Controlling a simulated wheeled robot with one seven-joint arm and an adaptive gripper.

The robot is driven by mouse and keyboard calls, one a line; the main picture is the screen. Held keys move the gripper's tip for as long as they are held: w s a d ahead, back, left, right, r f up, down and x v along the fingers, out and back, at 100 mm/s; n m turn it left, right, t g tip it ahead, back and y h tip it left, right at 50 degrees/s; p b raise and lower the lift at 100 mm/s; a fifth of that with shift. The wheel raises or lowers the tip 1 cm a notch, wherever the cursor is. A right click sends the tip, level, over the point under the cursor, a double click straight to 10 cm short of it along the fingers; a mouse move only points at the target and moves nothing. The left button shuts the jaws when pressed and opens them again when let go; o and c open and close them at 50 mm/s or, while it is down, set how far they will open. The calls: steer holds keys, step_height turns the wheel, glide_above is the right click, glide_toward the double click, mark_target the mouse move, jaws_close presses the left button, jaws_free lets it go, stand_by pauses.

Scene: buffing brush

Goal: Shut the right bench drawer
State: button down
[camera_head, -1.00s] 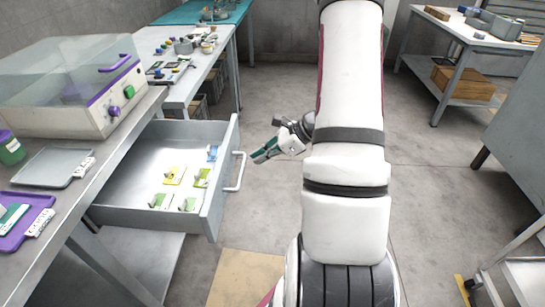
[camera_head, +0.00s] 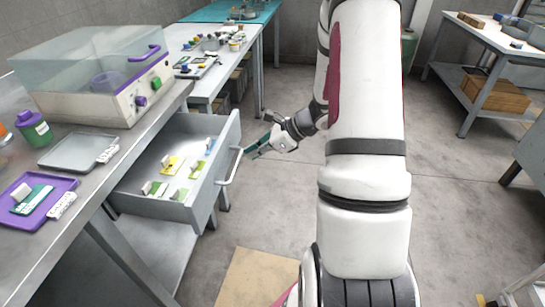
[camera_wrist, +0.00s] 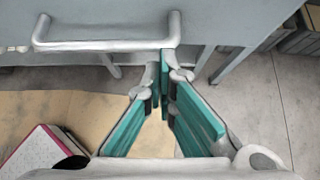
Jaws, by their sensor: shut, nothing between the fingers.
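The grey bench drawer (camera_head: 205,190) stands partly open under the metal bench, with several small yellow, green and blue items inside. Its bar handle (camera_head: 231,167) is on the front face and also spans the upper left of the wrist view (camera_wrist: 105,45). My gripper (camera_head: 250,153) has green finger pads and is at the far end of the handle, outside the drawer. In the wrist view the fingertips (camera_wrist: 164,58) are together and empty, beside the handle's right end. I cannot tell whether they touch it.
Another table (camera_head: 490,40) stands at the back right. Open floor lies right of the drawer.

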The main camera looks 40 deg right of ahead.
mark_target(187, 156)
steer(key=w+a+b, duration=0.1)
steer(key=w+a, duration=0.3)
steer(key=w, duration=0.1)
steer(key=w+a+b, duration=0.1)
steer(key=w+a, duration=0.4)
steer(key=w, duration=0.1)
steer(key=w+a+b, duration=0.1)
steer(key=w+a, duration=0.3)
steer(key=w, duration=0.2)
steer(key=shift+a, duration=0.15)
